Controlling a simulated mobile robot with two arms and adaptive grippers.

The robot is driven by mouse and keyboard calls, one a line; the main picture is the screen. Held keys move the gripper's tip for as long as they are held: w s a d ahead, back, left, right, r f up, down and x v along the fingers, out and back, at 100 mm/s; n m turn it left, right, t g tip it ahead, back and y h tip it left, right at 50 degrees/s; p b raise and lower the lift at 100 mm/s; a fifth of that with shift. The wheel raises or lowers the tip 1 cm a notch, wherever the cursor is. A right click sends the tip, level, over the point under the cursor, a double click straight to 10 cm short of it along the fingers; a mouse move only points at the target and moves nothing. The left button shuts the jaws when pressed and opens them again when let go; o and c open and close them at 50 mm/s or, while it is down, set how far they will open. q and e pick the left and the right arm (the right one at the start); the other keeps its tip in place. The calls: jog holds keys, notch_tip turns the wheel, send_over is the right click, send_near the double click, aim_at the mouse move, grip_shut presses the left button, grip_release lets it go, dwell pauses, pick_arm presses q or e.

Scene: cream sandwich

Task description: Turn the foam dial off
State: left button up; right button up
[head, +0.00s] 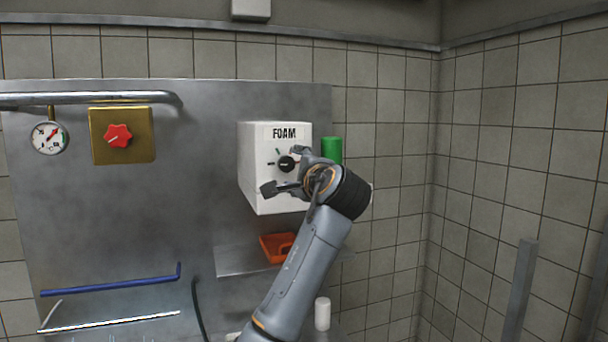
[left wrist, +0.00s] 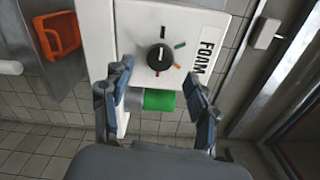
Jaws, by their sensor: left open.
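The foam dial (head: 286,163) is a round black knob on the front of a white box (head: 252,180) labelled FOAM. Contact cannot be told. My right gripper is not seen.
A green cylinder (head: 331,149) is right of the box. An orange object (head: 275,246) sits on a metal shelf (head: 232,262) below. Left on the metal panel (head: 200,220) are a gauge (head: 48,138), a red knob (head: 118,136) on a brass plate and a blue bar (head: 110,284).

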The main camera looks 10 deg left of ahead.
pick_arm(q)
jog(key=v, duration=0.7)
jog(key=shift+s+d, duration=0.1)
